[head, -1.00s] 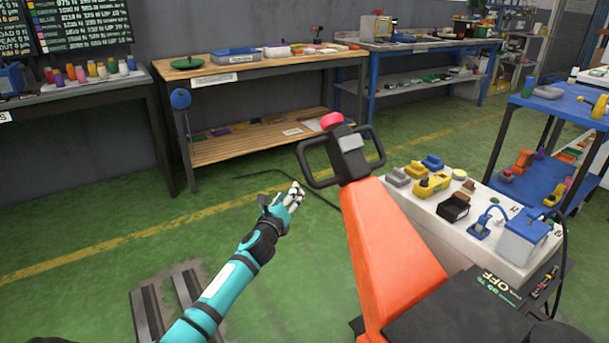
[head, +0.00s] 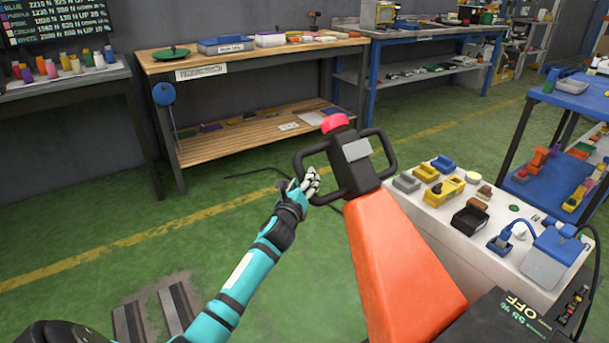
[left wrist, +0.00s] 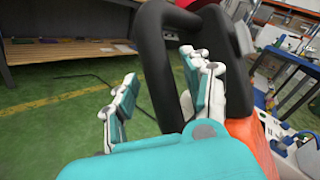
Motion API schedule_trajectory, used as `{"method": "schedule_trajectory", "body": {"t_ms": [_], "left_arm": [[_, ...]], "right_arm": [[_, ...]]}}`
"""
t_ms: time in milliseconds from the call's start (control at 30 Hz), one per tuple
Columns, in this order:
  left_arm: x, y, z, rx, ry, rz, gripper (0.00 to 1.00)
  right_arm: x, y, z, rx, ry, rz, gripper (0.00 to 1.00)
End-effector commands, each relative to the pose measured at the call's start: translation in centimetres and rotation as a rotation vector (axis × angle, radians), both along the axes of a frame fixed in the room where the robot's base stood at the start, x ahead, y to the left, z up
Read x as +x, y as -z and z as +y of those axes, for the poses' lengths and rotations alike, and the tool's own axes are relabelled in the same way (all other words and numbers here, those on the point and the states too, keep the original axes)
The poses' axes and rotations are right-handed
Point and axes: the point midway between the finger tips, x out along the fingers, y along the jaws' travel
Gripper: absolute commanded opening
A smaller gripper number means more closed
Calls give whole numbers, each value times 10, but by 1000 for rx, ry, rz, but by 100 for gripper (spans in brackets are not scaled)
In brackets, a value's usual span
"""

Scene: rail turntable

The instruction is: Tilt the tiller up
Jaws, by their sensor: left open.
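The orange tiller (head: 400,255) slopes up to a black head with two loop handles (head: 350,165) and a red button (head: 334,122) on top. My left gripper (head: 311,183) is at the left loop of the handle. In the left wrist view my left gripper (left wrist: 160,95) is open, and the black loop handle (left wrist: 152,60) passes between its two fingers. Whether the fingers touch the bar, I cannot tell. The red button also shows behind the handle in the left wrist view. My right gripper is not in view.
A white-topped bench (head: 433,205) with small yellow, blue and black parts stands right of the tiller. A wooden workbench (head: 250,55) is behind. A blue shelf cart (head: 570,100) is at the right. Green floor (head: 220,230) left of the tiller is mostly clear.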

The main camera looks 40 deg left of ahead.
Motion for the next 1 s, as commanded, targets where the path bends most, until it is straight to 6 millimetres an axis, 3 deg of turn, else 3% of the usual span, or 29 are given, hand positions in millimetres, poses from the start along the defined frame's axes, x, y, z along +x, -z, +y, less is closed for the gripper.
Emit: {"method": "schedule_trajectory", "body": {"t_ms": [367,767,1000], "left_arm": [[0,0,-1,0,-1,0,50],[0,0,-1,0,-2,1,0],[0,0,-1,0,-2,1,0]], "right_arm": [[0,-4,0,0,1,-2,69],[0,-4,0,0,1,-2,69],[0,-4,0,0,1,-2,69]]}}
